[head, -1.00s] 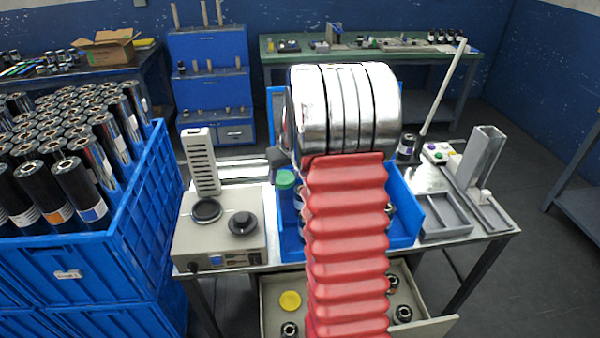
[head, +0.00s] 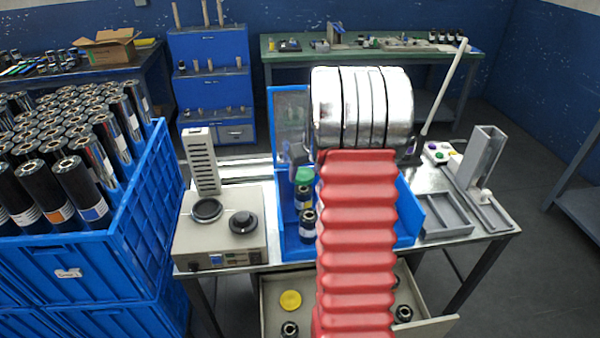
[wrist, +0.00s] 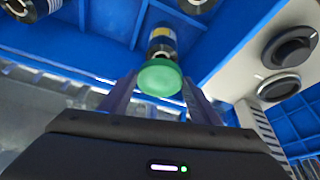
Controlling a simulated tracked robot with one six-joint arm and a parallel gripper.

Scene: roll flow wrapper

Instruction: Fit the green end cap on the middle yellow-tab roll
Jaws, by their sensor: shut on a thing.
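The green end cap (wrist: 160,78) is between my gripper's fingers (wrist: 160,90) in the wrist view, and the gripper is shut on it. A black roll with a pale yellow band (wrist: 162,40) lies directly beyond the cap, lined up with it. I cannot tell whether they touch. In the head view the green cap (head: 304,174) shows left of my arm, just above a dark roll (head: 303,196) in the blue tray (head: 284,240). Another dark roll (head: 307,224) stands nearer. My arm hides much of the tray and gripper.
A grey device (head: 220,235) with two black round parts stands left of the tray. A grey divided tray (head: 445,216) and a metal upright (head: 484,155) stand right. Below, an open drawer (head: 272,290) holds a yellow cap (head: 290,299). A blue crate (head: 130,220) of rolls stands left.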

